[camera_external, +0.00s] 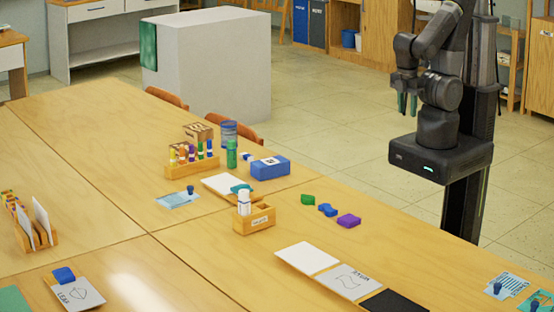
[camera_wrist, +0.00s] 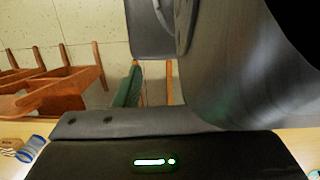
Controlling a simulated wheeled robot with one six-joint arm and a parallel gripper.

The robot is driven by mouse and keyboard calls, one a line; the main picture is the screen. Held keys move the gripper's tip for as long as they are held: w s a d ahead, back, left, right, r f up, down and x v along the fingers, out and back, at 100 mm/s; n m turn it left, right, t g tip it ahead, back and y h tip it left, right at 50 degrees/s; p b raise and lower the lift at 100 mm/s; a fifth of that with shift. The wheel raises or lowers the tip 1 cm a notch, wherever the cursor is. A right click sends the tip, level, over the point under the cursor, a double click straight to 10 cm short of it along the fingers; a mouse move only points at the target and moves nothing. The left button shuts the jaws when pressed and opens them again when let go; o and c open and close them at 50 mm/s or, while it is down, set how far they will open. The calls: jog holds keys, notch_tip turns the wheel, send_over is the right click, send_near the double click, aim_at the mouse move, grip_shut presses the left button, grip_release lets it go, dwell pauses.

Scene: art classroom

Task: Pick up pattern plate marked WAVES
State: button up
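Three plates with small blue knobs lie on the wooden tables, and their lettering is too small for me to read WAVES with certainty. A teal-and-white plate with wavy-looking bands (camera_external: 513,281) lies at the lower right. A greener plate (camera_external: 540,296) is beside it, cut by the picture edge. A pale blue plate (camera_external: 172,201) lies at the middle left. My gripper (camera_external: 407,104) hangs at the upper right, above and away from the tables. Its two green fingers point down with a gap between them, empty. No plate shows in the wrist view.
A wooden pen holder (camera_external: 193,168), a blue box (camera_external: 270,171) and a small wooden caddy (camera_external: 254,220) stand mid-table. Coloured blocks (camera_external: 327,210) and flat cards (camera_external: 307,257) lie towards the right. Chairs (camera_wrist: 60,82) stand by the table.

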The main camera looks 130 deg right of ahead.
jog(key=shift+o, duration=0.2)
jog(key=shift+w, duration=0.15)
jog(key=shift+o, duration=0.6)
